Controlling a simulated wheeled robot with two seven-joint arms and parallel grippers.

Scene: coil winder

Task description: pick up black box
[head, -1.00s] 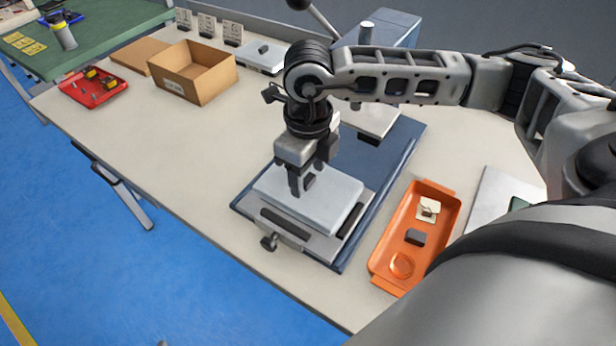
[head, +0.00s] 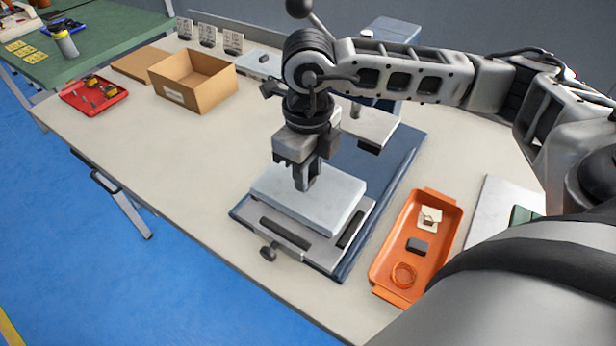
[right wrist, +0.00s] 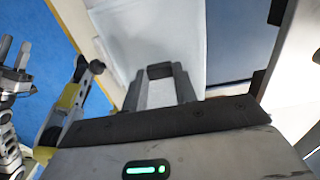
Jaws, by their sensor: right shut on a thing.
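My right gripper (head: 306,187) is over the pale, flat platform (head: 338,204) of the press-like fixture. Its fingers are shut on a small black box (right wrist: 160,71), which shows between the fingertips in the right wrist view. In the head view the fingers mostly hide this box, and I cannot tell whether it touches the platform. Another dark block (head: 417,246) lies in the orange tray. My left gripper is out of the head view. At the left edge of the right wrist view, a gripper (right wrist: 14,55), apparently my left one, has its fingers apart.
The orange tray (head: 385,268) also holds a pale square part (head: 430,217) and a copper-coloured ring (head: 403,275). A cardboard box (head: 203,97) and a red tray (head: 72,96) stand at the back left. The table's left middle is clear.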

